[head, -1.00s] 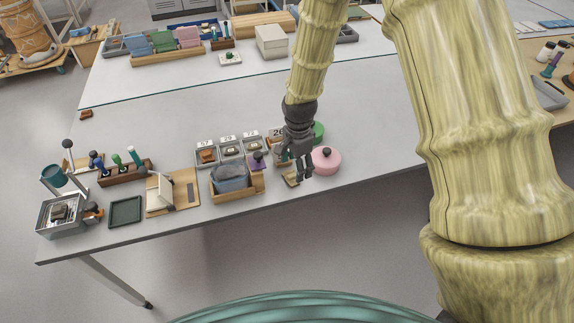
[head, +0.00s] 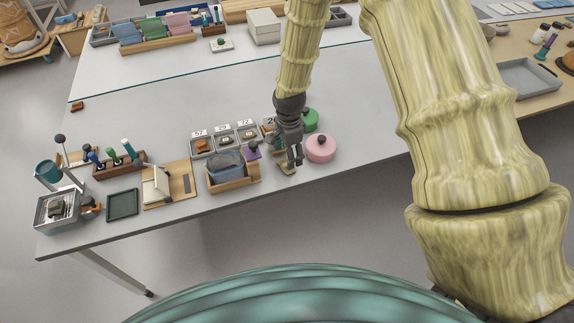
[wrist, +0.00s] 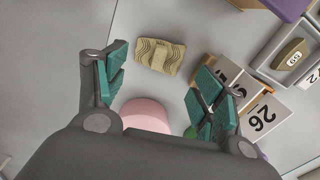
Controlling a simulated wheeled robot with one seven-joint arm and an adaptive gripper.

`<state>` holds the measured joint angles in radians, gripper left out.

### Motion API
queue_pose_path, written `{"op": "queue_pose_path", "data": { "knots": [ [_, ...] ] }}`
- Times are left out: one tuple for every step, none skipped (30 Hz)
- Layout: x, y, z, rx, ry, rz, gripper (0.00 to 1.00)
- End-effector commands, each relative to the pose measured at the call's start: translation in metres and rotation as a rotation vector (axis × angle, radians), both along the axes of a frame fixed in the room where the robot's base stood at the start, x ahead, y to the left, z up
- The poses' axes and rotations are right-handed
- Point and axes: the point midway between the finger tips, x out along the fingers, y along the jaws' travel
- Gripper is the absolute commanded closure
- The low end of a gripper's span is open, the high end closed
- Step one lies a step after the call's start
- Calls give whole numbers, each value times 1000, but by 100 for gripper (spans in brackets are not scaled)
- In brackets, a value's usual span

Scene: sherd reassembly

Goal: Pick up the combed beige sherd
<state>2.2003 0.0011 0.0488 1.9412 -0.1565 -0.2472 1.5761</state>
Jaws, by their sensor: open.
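The combed beige sherd (wrist: 161,56) lies flat on the table in the wrist view, with wavy combed lines on its face. It lies beyond the fingertips and between the lines of the two fingers, apart from both. In the head view the sherd (head: 286,170) shows at the table's front part, just below the fingers. My gripper (wrist: 158,88) is open and empty, with green pads on both fingers. In the head view my gripper (head: 293,163) hangs over the table beside the pink round container.
A pink lidded container (head: 321,149) stands close right of my gripper, with a green one (head: 310,121) behind. Numbered trays (head: 224,143) and a wooden box with a blue-grey bin (head: 227,169) stand to the left. The table's front edge is near.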

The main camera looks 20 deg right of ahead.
Motion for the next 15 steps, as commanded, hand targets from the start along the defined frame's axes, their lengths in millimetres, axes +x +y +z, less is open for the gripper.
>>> {"op": "queue_pose_path", "data": {
  "knots": [
    [-1, -2, -4, 0, 3, -1, 31],
    [-2, -2, -6, 0, 3, -1, 31],
    [-2, -3, -10, 0, 3, 0, 31],
    [-2, -4, -13, 0, 3, 0, 31],
    [-2, -5, -16, 0, 3, -1, 31],
    [-2, -5, -19, 1, 2, -1, 31],
    [-2, -6, -22, 1, 2, 0, 31],
    [-2, -6, -26, 0, 2, 1, 31],
    [-2, -6, -30, -1, 3, 1, 31],
    [-2, -6, -33, -1, 3, 0, 31],
    [-2, -6, -35, 0, 2, -1, 31],
    [-2, -6, -38, 0, 2, 0, 31],
    [-2, -6, -40, 0, 2, 0, 31],
    [-2, -6, -42, 0, 2, 1, 31],
    [-1, -6, -43, 0, 1, 1, 31]
  ]
}}
